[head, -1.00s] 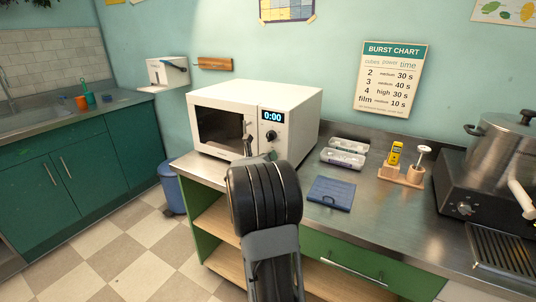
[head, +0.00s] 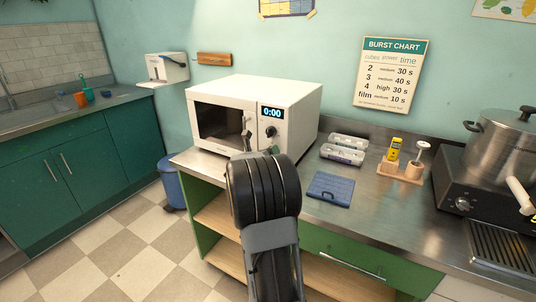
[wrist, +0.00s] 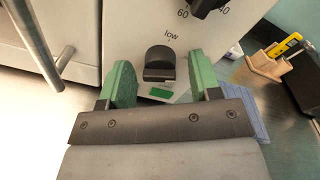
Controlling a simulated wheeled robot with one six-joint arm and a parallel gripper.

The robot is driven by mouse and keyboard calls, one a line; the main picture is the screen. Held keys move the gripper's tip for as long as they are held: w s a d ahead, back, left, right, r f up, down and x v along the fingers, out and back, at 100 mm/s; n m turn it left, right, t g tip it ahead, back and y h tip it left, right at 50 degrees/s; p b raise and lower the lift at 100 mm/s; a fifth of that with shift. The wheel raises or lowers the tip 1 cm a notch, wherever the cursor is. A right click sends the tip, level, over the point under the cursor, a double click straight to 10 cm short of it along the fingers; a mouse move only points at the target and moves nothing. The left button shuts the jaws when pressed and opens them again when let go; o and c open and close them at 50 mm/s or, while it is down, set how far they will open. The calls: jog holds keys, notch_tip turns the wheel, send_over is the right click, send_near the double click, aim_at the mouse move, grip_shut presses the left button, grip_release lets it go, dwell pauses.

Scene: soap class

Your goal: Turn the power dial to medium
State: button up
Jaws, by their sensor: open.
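The white microwave (head: 293,101) stands on the counter, its display (head: 272,113) reading 0:00. In the wrist view a black knob (wrist: 160,65), with "low" printed above it, sits on the lower panel. I take it as the power dial; its other labels are hidden or out of view. My gripper (wrist: 160,75) is open, with one green finger left of this knob and one right of it. Contact cannot be told. Another dial (wrist: 208,4) with 60 and 40 beside it is above; it also shows in the head view (head: 270,131). My arm hides the lower panel there.
The microwave door handle (wrist: 42,45) is close to the left of my gripper. A green button (wrist: 161,93) is below the knob. A burst chart (head: 391,75) hangs behind.

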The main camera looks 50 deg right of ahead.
jog(key=shift+a, duration=0.1)
jog(key=v, duration=1.3)
jog(key=shift+a, duration=0.3)
jog(key=shift+s, duration=0.15)
